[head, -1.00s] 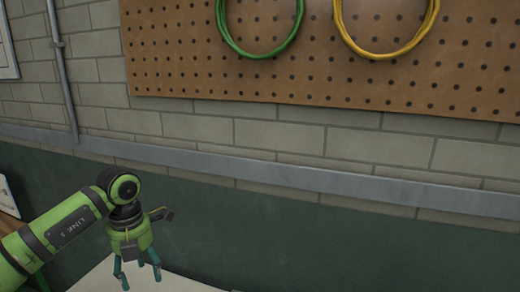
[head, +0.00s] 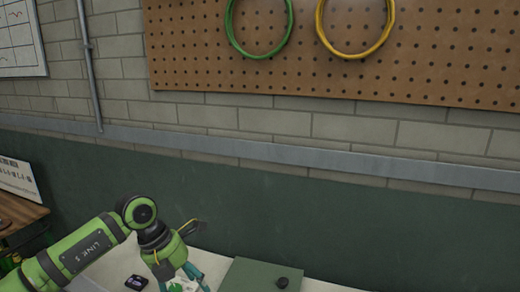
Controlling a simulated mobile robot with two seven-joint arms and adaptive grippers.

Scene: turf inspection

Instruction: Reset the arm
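My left arm comes in from the lower left. Its gripper (head: 182,280) points down over a pale work surface (head: 112,272), with its teal fingers apart and partly cut off by the bottom edge. A small white and green thing (head: 176,286) shows between the fingers. I cannot tell whether the fingers touch it or it lies behind them. My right arm and gripper are not in view.
A wooden bench (head: 22,214) with a sign is at far left. A pegboard (head: 420,65) holds green (head: 236,42) and yellow (head: 322,36) loops.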

